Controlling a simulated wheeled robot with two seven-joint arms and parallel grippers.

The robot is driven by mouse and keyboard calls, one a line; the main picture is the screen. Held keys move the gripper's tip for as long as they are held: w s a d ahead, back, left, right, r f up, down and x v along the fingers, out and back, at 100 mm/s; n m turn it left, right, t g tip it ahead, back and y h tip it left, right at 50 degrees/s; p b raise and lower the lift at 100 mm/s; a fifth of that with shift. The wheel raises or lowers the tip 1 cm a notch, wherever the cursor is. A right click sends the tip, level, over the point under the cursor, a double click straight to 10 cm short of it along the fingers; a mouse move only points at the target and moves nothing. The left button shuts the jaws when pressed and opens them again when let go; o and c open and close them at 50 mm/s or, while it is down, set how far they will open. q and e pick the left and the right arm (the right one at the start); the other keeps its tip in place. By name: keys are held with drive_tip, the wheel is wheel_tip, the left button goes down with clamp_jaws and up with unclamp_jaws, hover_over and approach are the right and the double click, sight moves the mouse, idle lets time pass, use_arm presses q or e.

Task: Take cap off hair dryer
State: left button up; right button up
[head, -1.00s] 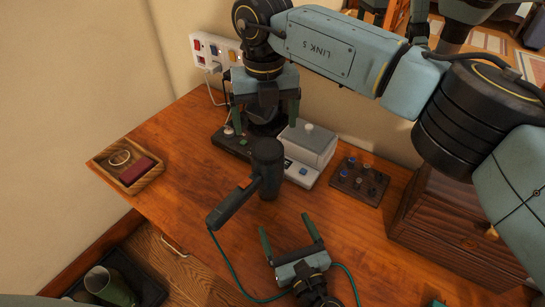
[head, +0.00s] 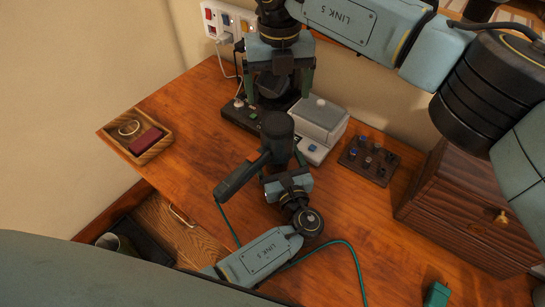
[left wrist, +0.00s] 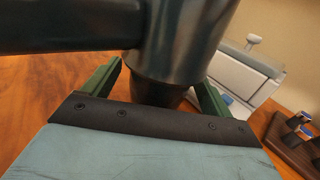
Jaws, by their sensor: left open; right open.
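The dark hair dryer (head: 277,128) is over the wooden desk with its barrel upright and its handle pointing down-left. In the left wrist view its barrel (left wrist: 188,38) leads down to a darker, narrower end piece, which looks like the cap (left wrist: 158,92). My left gripper (head: 282,163) is open at the lower barrel. In the left wrist view its green fingers (left wrist: 158,85) stand on either side of the end piece, apparently with gaps. My right gripper (head: 275,88) is open, pointing down behind the dryer. A dark shape between its fingers cannot be made out.
A black tray (head: 236,112) and a grey-white box (head: 318,122) stand close behind the dryer. A knob board (head: 369,160) and wooden drawers (head: 460,215) are to the right. A wooden tray (head: 155,149) is left. The green cord (head: 350,258) loops across the front.

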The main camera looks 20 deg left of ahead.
sight(278, 122)
use_arm(q)
drive_tip(key=shift+w+a, duration=0.15)
drive_tip(key=shift+w, duration=0.1)
drive_tip(key=c, duration=1.8)
clamp_jaws()
use_arm(e)
drive_tip(key=m, duration=0.6)
drive_tip(key=shift+m, duration=0.4)
drive_tip(key=m, duration=0.6)
drive_tip(key=shift+f+m, duration=0.4)
drive_tip(key=shift+f, duration=3.6)
